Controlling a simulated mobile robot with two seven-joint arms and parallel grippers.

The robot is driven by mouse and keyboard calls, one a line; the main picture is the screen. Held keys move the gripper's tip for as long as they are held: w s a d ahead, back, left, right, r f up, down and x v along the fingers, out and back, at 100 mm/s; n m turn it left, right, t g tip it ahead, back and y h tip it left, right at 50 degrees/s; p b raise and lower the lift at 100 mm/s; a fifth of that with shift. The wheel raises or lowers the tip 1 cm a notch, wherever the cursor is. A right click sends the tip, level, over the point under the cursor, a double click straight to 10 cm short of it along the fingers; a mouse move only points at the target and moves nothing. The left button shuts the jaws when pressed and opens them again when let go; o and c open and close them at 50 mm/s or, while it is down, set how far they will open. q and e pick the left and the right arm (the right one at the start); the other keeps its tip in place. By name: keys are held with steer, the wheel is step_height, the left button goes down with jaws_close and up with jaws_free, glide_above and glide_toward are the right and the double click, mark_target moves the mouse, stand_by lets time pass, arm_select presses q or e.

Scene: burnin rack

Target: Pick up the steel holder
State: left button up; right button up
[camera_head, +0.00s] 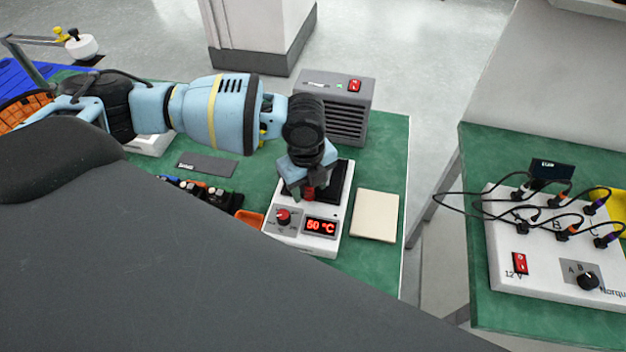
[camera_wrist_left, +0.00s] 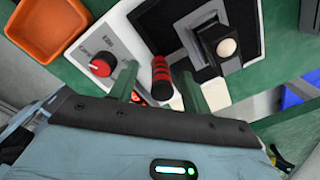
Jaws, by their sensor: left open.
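A white heater unit (camera_head: 290,240) with a red knob and a "50 °C" display stands on the green table. A dark steel holder (camera_wrist_left: 215,45) with a pale round end sits on the heater's black plate. A red ribbed handle (camera_wrist_left: 162,78) projects toward my wrist camera; whether it joins the holder I cannot tell. My left gripper (camera_head: 306,188) is over the heater, pointing down. In the left wrist view its open fingers (camera_wrist_left: 158,72) stand on either side of the red handle. Contact with it is unclear. In the head view the gripper hides most of the holder. My right gripper is not seen.
A grey vented box (camera_head: 345,115) with a red switch stands behind the heater. A cream pad (camera_head: 375,215) lies to its right, and an orange tray (camera_head: 250,218) to its left. A second table (camera_head: 480,310) at right carries a white cabled box (camera_head: 540,270), across a gap.

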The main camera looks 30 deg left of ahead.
arm_select(q)
jaws_close()
stand_by(0.3)
steer(key=shift+r, duration=0.1)
steer(key=shift+r, duration=1.65)
steer(key=s+a, duration=0.3)
steer(key=s, duration=0.4)
steer(key=s+a+r, duration=0.1)
steer(key=s+a, duration=0.1)
steer(key=s, duration=0.6)
steer(key=shift+a+r+p, duration=0.25)
steer(key=shift+a+p, duration=0.1)
steer(key=shift+a, duration=0.05)
